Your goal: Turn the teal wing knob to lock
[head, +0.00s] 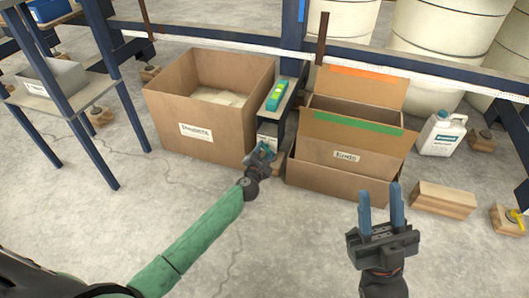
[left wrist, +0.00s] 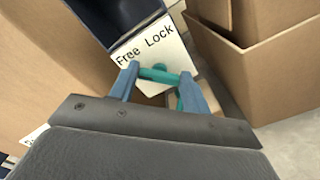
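The teal wing knob (left wrist: 158,74) sits in front of a white plate (left wrist: 150,45) marked "Free" and "Lock" in the left wrist view. Its wing lies roughly across the picture, between the fingertips of my left gripper (left wrist: 160,83). These fingers are apart, one near each end of the wing; I cannot tell whether they touch it. In the head view my left gripper (head: 262,153) is low at the front of the dark stand (head: 287,110) and hides the knob. My right gripper (head: 381,205) is open and empty, over the floor at the right.
An open cardboard box (head: 205,125) stands close left of the stand, and the "Ends" box (head: 345,175) close right. A white jug (head: 441,133) and wooden block (head: 443,199) are further right. The front floor is clear.

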